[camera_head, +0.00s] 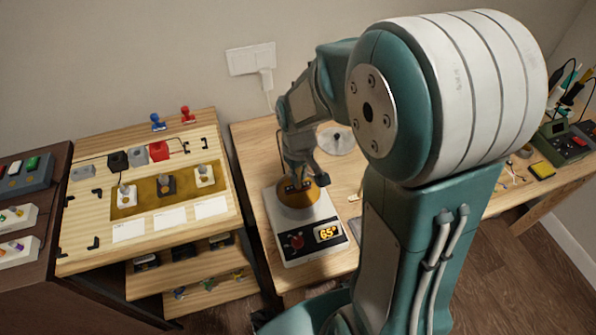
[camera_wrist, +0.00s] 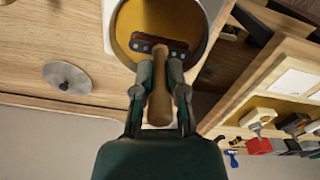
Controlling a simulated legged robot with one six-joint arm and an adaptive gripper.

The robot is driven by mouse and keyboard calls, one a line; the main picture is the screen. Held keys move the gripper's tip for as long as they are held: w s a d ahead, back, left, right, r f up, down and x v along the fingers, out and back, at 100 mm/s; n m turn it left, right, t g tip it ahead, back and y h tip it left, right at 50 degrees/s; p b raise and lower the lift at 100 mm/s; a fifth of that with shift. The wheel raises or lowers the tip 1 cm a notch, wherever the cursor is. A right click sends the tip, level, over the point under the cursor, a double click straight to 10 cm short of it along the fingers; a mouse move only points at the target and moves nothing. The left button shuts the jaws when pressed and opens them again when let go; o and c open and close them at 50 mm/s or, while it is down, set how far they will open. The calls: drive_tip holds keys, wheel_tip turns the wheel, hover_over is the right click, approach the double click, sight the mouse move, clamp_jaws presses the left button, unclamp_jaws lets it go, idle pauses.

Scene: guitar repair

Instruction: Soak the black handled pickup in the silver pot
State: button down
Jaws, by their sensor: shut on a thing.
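My gripper (camera_head: 297,180), also in the wrist view (camera_wrist: 160,68), is shut on the brown handle (camera_wrist: 160,105) of a black pickup (camera_wrist: 158,46). The pickup is a dark bar with a row of light round dots. It lies within the rim of the silver pot (camera_wrist: 210,38), over the amber content (camera_wrist: 140,22). I cannot tell how deep it sits in the amber. In the head view the pot's amber top (camera_head: 298,200) shows on a white heater (camera_head: 290,250) reading 65°, and my gripper partly hides the pickup.
A round silver lid (camera_head: 336,142) lies on the table behind and right of the pot; the wrist view shows it too (camera_wrist: 66,78). At left, a wooden stand (camera_head: 90,212) bears several handled pickups on a tan mat (camera_head: 150,208). A tool bench stands at right.

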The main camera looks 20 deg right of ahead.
sight(298, 186)
drive_tip(key=shift+f, duration=2.5)
idle(5.5)
